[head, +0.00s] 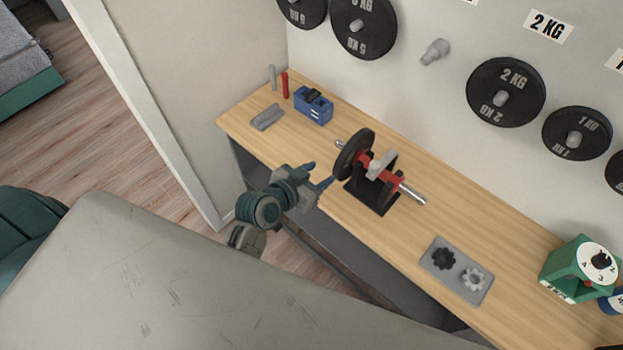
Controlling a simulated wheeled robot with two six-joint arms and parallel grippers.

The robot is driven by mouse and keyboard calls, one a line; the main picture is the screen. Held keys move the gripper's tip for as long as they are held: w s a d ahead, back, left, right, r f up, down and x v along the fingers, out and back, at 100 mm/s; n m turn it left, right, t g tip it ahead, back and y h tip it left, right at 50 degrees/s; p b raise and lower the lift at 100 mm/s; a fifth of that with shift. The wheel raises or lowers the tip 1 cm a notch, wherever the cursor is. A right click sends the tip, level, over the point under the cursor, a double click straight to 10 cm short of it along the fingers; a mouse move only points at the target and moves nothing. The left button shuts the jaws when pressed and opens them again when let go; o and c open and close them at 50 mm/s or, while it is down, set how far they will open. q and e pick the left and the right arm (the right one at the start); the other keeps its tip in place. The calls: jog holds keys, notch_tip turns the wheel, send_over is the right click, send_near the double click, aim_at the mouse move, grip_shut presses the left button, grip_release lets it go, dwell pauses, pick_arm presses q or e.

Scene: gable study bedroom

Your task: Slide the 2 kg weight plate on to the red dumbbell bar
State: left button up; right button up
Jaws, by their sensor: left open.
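A black plate marked 2 KG (518,78) hangs on a wall peg at the right. The red dumbbell bar (398,181), with silver ends, lies across a black stand (374,200) on the wooden bench. A dark plate (349,160) sits upright around the bar's left part; its marking cannot be read. A grey piece (380,165) at the bar's middle partly covers it. My left gripper (319,175) is open and empty, at the bench's front edge, just left of the stand and apart from the dark plate. My right gripper is not in view.
Other plates hang on the wall, including a 1 KG plate (592,128) and a 5 KG plate (362,42). One wall peg (434,52) is bare.

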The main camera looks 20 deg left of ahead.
pick_arm(q)
jog(key=shift+v, duration=1.15)
jog(key=s+a+f+n+g+y+b, duration=0.1)
jog(key=s+a+f+g, duration=0.15)
jog(key=f, duration=0.95)
jog(key=s+a+f+n+g+y, duration=0.1)
jog(key=s+f, duration=0.2)
jog(key=f, duration=0.8)
jog(key=s+a+f+n+g+y+b, duration=0.1)
jog(key=s+a+f+g, duration=0.15)
jog(key=f, duration=0.95)
jog(key=s+a+f+g, duration=0.1)
jog(key=s+a+f, duration=0.1)
jog(key=s+f, duration=0.5)
jog(key=s+a+f+g+y+b, duration=0.1)
jog(key=s+a+f+g, duration=0.1)
jog(key=s+f, duration=0.5)
jog(key=s+a+f+g+y, duration=0.1)
jog(key=s+a+f, duration=0.3)
jog(key=s, duration=1.2)
notch_tip(320, 180, down, 3)
jog(key=shift+n+g, duration=0.3)
jog(key=shift+g, duration=0.3)
jog(key=shift+w, duration=0.1)
